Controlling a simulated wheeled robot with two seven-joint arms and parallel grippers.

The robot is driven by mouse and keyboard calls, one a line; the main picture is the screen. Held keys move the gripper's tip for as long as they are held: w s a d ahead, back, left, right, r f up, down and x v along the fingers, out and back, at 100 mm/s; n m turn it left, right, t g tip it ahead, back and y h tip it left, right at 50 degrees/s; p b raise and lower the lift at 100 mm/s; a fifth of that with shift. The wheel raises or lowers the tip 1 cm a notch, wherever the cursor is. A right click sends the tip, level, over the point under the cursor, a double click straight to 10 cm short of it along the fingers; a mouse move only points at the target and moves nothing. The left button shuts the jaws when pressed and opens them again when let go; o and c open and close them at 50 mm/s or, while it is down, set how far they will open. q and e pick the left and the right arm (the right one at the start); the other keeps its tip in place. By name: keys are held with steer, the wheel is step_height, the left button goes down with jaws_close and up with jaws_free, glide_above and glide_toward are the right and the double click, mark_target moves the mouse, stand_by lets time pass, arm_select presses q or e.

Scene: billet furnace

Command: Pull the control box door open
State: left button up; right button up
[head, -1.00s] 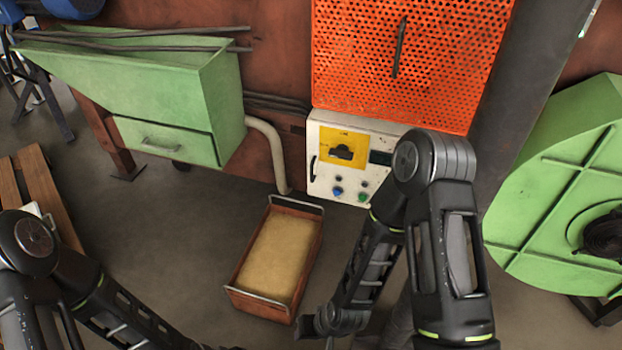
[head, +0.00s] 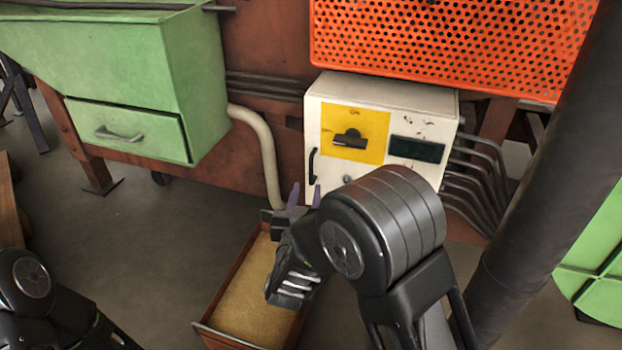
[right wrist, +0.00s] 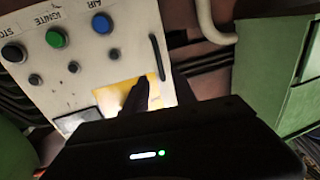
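The control box (head: 385,95) is white, with a yellow panel and black rotary switch (head: 349,138) on its front. Its door looks closed. A black vertical handle (head: 312,166) sits at the door's left edge; it also shows in the right wrist view (right wrist: 157,56), where the box appears inverted. My right gripper (head: 305,196) is open and empty, its two fingers apart just below the handle in the head view. In the right wrist view the handle lies beyond the fingers, apart from them. My right arm hides the box's lower front. My left gripper is out of view.
A sand-filled tray (head: 206,330) lies on the floor below my right gripper. A pale pipe (head: 268,150) runs down left of the box, beside a green bin (head: 120,60). An orange perforated panel (head: 450,45) is above; conduits (head: 475,170) leave the box's right side.

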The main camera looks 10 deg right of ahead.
mark_target(311, 170)
steer(key=shift+w, duration=0.1)
steer(key=b+x, duration=0.2)
steer(key=x, duration=0.4)
steer(key=shift+w+d+f, duration=0.15)
steer(key=shift+w, duration=0.05)
steer(key=shift+w+d, duration=0.2)
steer(key=shift+w, duration=0.35)
jaws_close()
stand_by(1.0)
